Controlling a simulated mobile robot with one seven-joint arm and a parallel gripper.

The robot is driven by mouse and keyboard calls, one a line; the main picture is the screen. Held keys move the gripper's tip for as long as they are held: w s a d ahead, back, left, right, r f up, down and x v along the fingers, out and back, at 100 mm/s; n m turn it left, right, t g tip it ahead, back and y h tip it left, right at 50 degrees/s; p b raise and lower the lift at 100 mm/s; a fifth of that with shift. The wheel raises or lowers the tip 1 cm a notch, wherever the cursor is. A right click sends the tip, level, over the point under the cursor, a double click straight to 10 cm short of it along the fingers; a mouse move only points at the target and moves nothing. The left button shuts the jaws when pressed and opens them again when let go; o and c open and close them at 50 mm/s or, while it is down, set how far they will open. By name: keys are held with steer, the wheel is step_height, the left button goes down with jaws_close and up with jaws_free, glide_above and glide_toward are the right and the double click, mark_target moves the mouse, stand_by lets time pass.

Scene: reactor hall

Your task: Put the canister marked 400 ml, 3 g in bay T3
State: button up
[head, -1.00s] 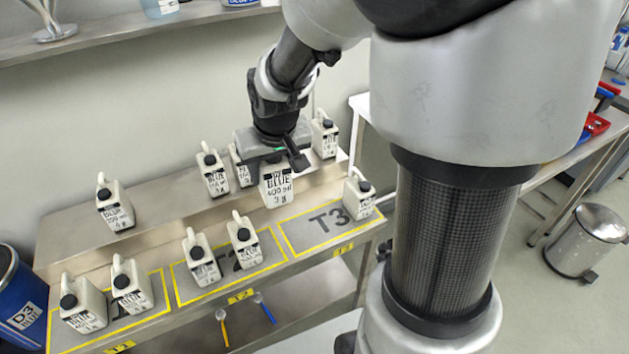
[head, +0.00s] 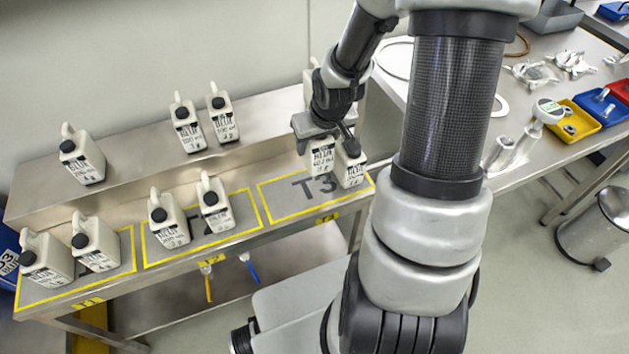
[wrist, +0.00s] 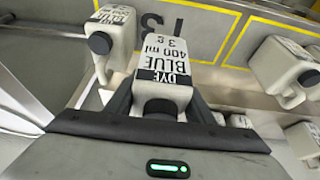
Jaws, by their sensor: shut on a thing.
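The canister marked BLUE, 400 ml, 3 g (wrist: 165,62) is a white jug with a black cap. My gripper (head: 325,138) is shut on it near the cap end; it also shows in the head view (head: 321,157). The canister is over the back part of bay T3 (head: 285,205), a yellow-outlined area. Whether its base touches the bench is not clear. Another white canister (head: 351,170) stands at the right of T3, close beside the held one; it is at the left in the wrist view (wrist: 115,32).
Bay T2 holds two canisters (head: 168,219) (head: 215,203), and bay T1 holds two more (head: 45,257) (head: 95,241). Several canisters stand on the raised back ledge (head: 140,160), one partly hidden behind my arm. The left and front of T3 are clear.

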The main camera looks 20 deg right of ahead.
mark_target(324, 155)
step_height(324, 155, down, 10)
steer(key=b, duration=0.3)
steer(key=shift+f+b, duration=0.2)
steer(key=shift+b, duration=0.15)
steer(key=o, duration=1.4)
steer(key=shift+s+r+p, duration=0.15)
steer(key=shift+r+p, duration=0.3)
steer(key=shift+r, duration=0.2)
steer(key=p+v, duration=0.4)
steer(key=v, duration=0.7)
steer(key=shift+s+p, duration=0.15)
steer(key=shift+p, duration=0.2)
